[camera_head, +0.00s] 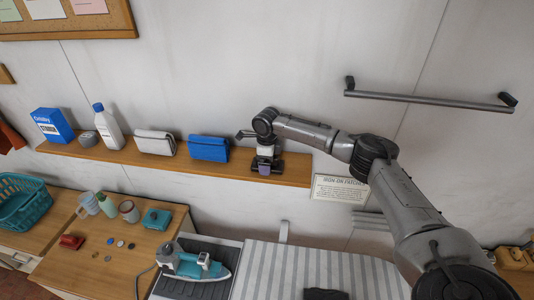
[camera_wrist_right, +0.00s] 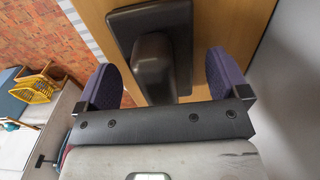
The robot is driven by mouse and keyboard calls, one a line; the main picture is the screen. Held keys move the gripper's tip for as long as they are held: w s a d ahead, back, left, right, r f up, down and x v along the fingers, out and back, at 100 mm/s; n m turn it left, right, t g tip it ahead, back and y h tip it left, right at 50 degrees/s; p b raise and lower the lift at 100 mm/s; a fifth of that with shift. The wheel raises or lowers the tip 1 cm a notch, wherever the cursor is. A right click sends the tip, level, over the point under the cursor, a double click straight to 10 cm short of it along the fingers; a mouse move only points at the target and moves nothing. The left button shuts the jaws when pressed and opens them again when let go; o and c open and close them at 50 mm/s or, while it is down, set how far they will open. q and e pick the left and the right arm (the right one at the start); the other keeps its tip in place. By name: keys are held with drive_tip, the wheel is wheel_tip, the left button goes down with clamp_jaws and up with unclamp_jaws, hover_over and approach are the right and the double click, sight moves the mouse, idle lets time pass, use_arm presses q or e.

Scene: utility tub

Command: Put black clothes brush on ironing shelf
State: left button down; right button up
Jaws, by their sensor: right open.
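The black clothes brush (camera_wrist_right: 155,60) lies on the wooden ironing shelf (camera_wrist_right: 237,25), with its raised handle between my right gripper's two purple fingers. My right gripper (camera_wrist_right: 162,82) is open, with a visible gap on each side of the handle. In the head view, my right gripper (camera_head: 265,169) is over the right end of the ironing shelf (camera_head: 110,155), pointing down. The dark brush (camera_head: 279,167) shows there partly behind the gripper. My left gripper is not in view.
A blue pouch (camera_head: 208,149) stands on the shelf just left of my right gripper, with a white pouch (camera_head: 154,143), white bottle (camera_head: 107,127) and blue box (camera_head: 52,125) further left. A metal rail (camera_head: 430,100) is on the wall. An iron (camera_head: 195,262) rests below.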

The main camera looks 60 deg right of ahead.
wheel_tip(320, 180, up, 10)
drive_tip(key=b, duration=0.3)
drive_tip(key=shift+r, duration=0.25)
drive_tip(key=shift+r+b, duration=0.3)
drive_tip(key=shift+r, duration=0.45)
idle(0.7)
